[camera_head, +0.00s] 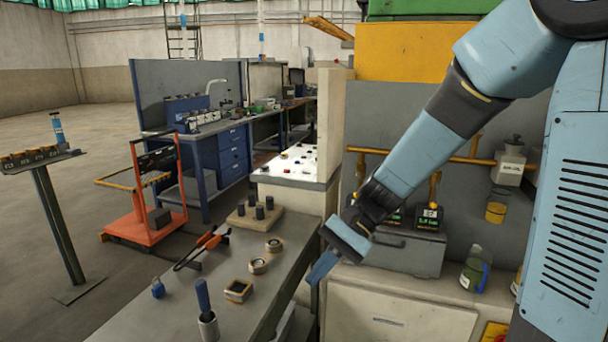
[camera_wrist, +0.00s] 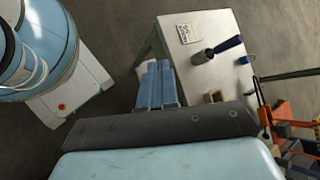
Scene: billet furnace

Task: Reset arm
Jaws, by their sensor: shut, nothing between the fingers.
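My arm reaches down from the upper right in the head view, light blue with dark joints. My gripper (camera_head: 322,268) hangs at the right edge of the grey workbench (camera_head: 165,312), in front of a beige cabinet. In the wrist view my gripper (camera_wrist: 157,68) shows two blue fingers side by side, shut with nothing between them. The bench also shows beyond the fingers in the wrist view (camera_wrist: 222,28).
The bench carries a blue-handled tool in a cup (camera_head: 206,310), a padlock (camera_head: 158,288), ring-shaped parts (camera_head: 258,265), orange-handled tongs (camera_head: 205,243) and a block with dark pegs (camera_head: 255,217). A grey box (camera_head: 405,255) and jars (camera_head: 474,272) stand on the cabinet. An orange trolley (camera_head: 145,225) stands left.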

